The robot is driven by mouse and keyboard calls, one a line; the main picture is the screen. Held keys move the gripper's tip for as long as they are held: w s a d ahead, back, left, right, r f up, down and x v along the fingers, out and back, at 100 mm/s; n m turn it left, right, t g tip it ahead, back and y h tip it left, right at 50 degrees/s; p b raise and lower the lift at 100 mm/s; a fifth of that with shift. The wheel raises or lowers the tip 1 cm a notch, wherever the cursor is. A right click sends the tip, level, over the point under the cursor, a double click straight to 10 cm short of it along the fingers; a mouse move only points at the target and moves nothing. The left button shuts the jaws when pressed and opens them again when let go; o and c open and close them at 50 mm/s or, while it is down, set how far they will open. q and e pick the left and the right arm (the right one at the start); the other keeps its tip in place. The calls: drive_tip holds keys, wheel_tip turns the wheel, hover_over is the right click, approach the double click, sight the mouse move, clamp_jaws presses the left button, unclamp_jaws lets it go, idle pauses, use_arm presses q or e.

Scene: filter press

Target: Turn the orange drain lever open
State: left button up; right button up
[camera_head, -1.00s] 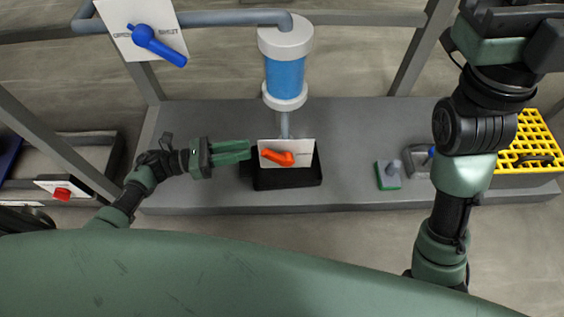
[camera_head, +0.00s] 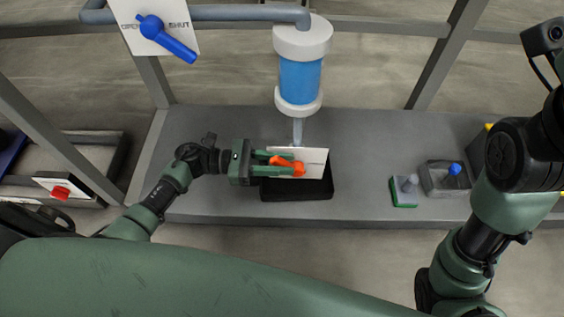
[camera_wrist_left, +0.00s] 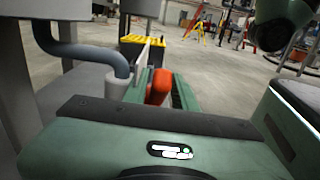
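The orange drain lever (camera_head: 283,162) is on a white label plate (camera_head: 316,160) above a black tray (camera_head: 318,189). It slants slightly down to the right, with its thick end at the right. My left gripper (camera_head: 290,164) reaches in from the left with its two green fingers apart, one above and one below the lever in the head view. I cannot make out firm contact. In the left wrist view the orange lever (camera_wrist_left: 158,86) stands between the white plate and a green finger. My right gripper is out of view; only my right arm shows.
A blue filter cylinder (camera_head: 300,82) and its pipe stand behind the plate. A blue lever (camera_head: 170,40) is on a plate at upper left. A green-based block (camera_head: 405,190) and a grey box (camera_head: 440,178) sit to the right. A red knob (camera_head: 61,192) is at far left.

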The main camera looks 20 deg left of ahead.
use_arm(q)
drive_tip(key=shift+c, duration=0.4)
clamp_jaws()
idle(1.0)
